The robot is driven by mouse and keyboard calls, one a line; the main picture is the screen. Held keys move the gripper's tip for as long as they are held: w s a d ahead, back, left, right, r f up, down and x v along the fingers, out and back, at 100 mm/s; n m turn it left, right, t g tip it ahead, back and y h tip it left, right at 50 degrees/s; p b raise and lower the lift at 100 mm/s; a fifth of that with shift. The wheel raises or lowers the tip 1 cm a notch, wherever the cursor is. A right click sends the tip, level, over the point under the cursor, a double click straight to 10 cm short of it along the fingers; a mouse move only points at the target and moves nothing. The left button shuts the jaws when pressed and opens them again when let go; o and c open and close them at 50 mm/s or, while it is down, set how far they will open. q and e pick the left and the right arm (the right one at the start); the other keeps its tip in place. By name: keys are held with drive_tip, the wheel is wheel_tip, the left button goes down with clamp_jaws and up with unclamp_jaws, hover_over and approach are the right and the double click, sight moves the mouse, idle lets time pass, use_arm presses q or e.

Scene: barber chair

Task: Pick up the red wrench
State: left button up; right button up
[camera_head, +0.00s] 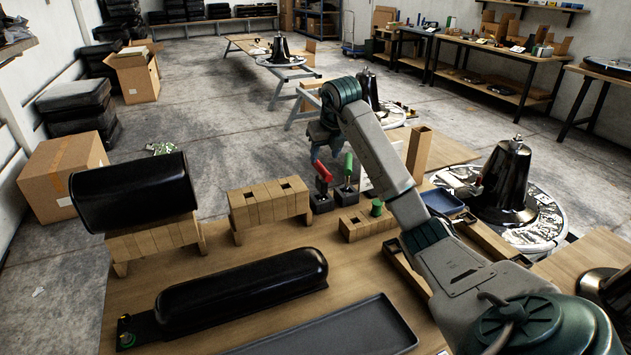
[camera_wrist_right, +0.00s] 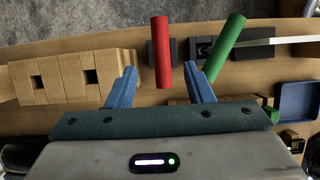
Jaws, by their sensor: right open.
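The red wrench (camera_head: 322,172) shows as a red handle standing tilted in a small black holder (camera_head: 321,202) on the wooden table. In the right wrist view the red handle (camera_wrist_right: 161,48) points down between the two blue fingers. My right gripper (camera_wrist_right: 163,78) is open, with one finger on each side of the handle's near end and a gap on both sides. In the head view my right gripper (camera_head: 323,150) is just behind and above the handle, partly hidden by my arm. My left gripper is not in view.
A green handle (camera_wrist_right: 226,48) stands in a second black holder close to the right finger. Wooden slotted blocks (camera_head: 270,205) are to the left. A blue tray (camera_head: 442,201) lies to the right. A long black pad (camera_head: 240,290) lies in front.

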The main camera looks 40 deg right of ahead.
sight(324, 169)
drive_tip(key=x, duration=0.4)
drive_tip(key=shift+s+f, duration=0.1)
drive_tip(key=shift+f, duration=0.1)
drive_tip(key=f, duration=0.4)
drive_tip(key=shift+w+d+f, duration=0.15)
drive_tip(key=shift+w, duration=0.1)
drive_tip(key=shift+w+f, duration=0.15)
drive_tip(key=shift+f, duration=0.1)
drive_tip(key=shift+r, duration=0.1)
clamp_jaws()
